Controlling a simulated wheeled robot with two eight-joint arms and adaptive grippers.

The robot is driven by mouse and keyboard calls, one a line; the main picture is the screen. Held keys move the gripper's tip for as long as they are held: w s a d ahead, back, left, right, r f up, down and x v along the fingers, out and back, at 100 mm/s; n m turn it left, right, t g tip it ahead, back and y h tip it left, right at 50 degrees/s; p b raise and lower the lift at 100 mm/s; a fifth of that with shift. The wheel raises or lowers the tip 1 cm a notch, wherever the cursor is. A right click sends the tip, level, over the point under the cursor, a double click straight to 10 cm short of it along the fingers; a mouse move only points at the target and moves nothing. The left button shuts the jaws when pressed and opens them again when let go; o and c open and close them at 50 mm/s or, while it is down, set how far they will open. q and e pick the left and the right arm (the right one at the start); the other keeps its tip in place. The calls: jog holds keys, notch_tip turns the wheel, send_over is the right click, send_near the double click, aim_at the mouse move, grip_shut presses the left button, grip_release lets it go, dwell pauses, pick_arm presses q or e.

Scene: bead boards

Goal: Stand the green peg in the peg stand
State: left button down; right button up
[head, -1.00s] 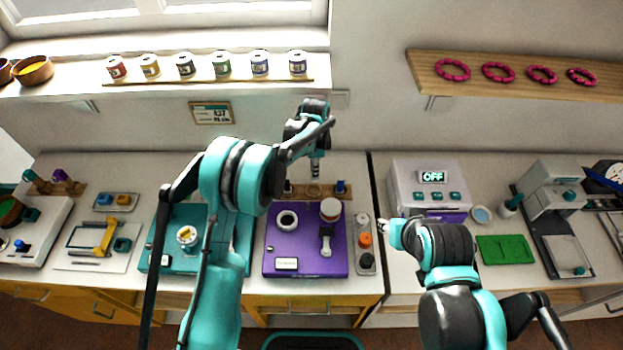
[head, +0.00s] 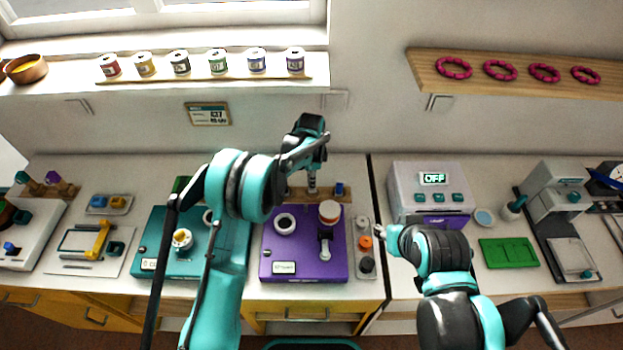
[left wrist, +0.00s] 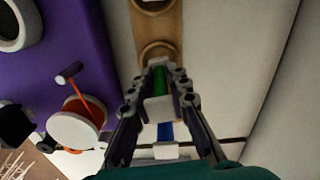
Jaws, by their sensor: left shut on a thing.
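My left gripper (left wrist: 160,95) is shut on the green peg (left wrist: 158,78), which shows between its fingers in the left wrist view, with a pale part nearer the camera. The wooden peg stand (left wrist: 155,22) lies beneath, with round holes in a row. A blue peg (left wrist: 166,130) is beyond the fingers, and it also shows at the stand's right end in the head view (head: 339,188). In the head view my left gripper (head: 312,178) is over the middle of the stand. Whether the peg's lower end is in a hole is hidden. My right gripper (head: 381,230) barely shows past its arm.
A purple board (head: 340,262) with a white ring and a spool is just in front of the stand. A grey strip (head: 367,280) with knobs is right of it. A teal board (head: 150,250) is at left. The wall is behind.

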pick_arm(q)
jog(key=shift+f, duration=0.1)
dwell(0.4)
jog(key=shift+f+b, duration=0.7)
jog(key=shift+f, duration=0.1)
jog(key=shift+f+b, duration=0.15)
jog(key=shift+b, duration=0.2)
jog(key=c, duration=1.4)
grip_release()
jog(key=shift+o, duration=0.2)
